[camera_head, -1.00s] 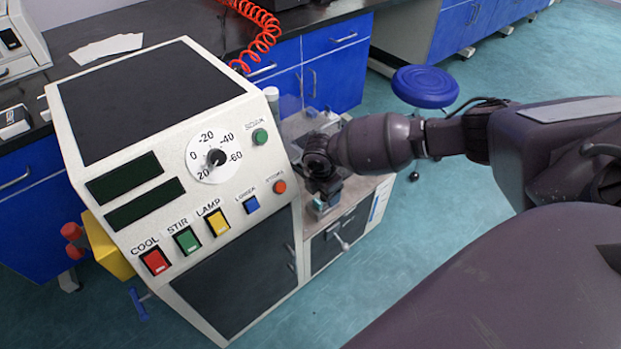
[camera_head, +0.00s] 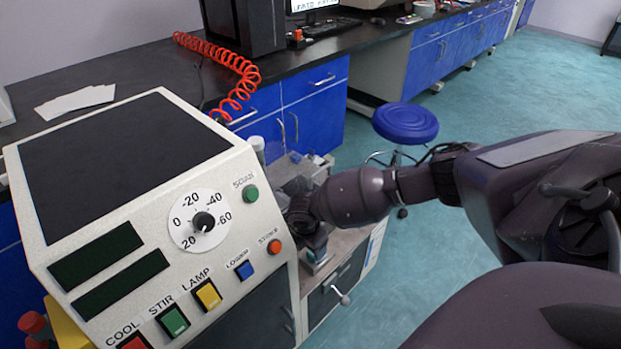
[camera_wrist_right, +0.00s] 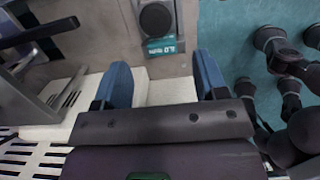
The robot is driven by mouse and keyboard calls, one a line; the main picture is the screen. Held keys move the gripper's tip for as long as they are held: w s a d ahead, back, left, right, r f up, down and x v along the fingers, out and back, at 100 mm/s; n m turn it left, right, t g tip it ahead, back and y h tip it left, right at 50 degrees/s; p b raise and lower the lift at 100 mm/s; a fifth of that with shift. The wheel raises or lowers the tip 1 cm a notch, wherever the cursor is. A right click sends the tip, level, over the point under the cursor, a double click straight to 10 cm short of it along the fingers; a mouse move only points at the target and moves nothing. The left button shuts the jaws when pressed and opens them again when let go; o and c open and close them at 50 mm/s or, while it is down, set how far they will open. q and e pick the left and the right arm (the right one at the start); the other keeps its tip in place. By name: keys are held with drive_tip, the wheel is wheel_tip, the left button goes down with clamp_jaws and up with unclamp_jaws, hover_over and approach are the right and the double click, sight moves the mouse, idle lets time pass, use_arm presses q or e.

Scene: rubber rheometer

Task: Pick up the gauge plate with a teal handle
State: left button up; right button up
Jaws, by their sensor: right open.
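A teal piece with white lettering, apparently the gauge plate's handle (camera_wrist_right: 163,46), lies on the grey-brown bench top in the right wrist view. A dark round knob or disc (camera_wrist_right: 156,20) sits directly above it in that picture. My right gripper (camera_wrist_right: 162,78) is open, with its two blue fingers apart and nothing seen between them. The teal piece lies beyond the fingertips, roughly in line with the gap. In the head view my right gripper (camera_head: 306,228) is over the small bench beside the console, and a bit of teal (camera_head: 317,262) shows below it. My left gripper is out of view.
The large white control console (camera_head: 150,210) stands left of my right arm. Metal fixtures (camera_wrist_right: 45,70) and a white slotted panel (camera_wrist_right: 45,145) are left of the gripper in the wrist view. A blue stool (camera_head: 405,123) stands on the open floor behind the arm.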

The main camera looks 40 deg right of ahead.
sight(312, 254)
drive_tip(key=f, duration=0.2)
drive_tip(key=f+b, duration=0.1)
drive_tip(key=f, duration=0.1)
drive_tip(key=shift+s+d+f, duration=0.15)
drive_tip(key=shift+d+f, duration=0.05)
drive_tip(key=shift+f, duration=0.2)
drive_tip(key=shift+r, duration=0.15)
drive_tip(key=shift+c, duration=0.2)
drive_tip(key=c, duration=1.1)
